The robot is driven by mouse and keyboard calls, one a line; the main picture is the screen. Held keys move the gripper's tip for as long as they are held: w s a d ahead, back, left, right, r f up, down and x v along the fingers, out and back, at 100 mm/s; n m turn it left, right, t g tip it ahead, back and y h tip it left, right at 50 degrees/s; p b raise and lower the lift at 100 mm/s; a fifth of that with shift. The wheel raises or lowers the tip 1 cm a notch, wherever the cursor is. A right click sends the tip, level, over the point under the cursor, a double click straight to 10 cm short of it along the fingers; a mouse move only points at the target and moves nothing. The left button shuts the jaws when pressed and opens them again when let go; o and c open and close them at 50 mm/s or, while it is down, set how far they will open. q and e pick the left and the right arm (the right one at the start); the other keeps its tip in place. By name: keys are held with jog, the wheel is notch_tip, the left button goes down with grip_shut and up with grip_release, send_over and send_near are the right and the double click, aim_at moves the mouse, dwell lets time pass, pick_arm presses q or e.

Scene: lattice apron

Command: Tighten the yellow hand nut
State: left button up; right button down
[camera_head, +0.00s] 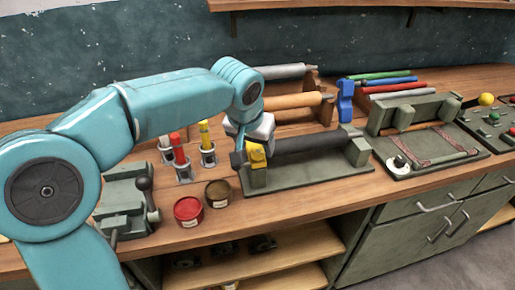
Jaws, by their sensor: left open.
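The yellow hand nut (257,154) shows at the left end of a dark roller (308,141). The roller lies in a grey-green stand (322,178) on the wooden bench. My left gripper (246,151) is at the nut, its arm reaching in from the left and the hand pointing down. Its jaws are open. The hand and wrist hide part of the nut, and I cannot tell whether a finger touches it. My right gripper is out of view.
A red tin (188,211) and a brown tin (218,193) stand near the front edge. Red (178,149) and yellow (205,134) tubes stand in holders behind them. A grey-green vise (127,203) is at left. A framed plate (428,150) lies right of the stand.

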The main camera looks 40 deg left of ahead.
pick_arm(q)
jog(key=shift+x, duration=0.85)
jog(key=shift+w+f, duration=0.2)
jog(key=shift+f, duration=0.05)
jog(key=shift+s+a, duration=0.1)
jog(key=c, duration=1)
jog(key=shift+r+m, duration=0.15)
jog(key=shift+m, duration=0.15)
jog(key=shift+c, duration=0.2)
jog(key=shift+m+h, duration=0.3)
jog(key=shift+m, duration=0.2)
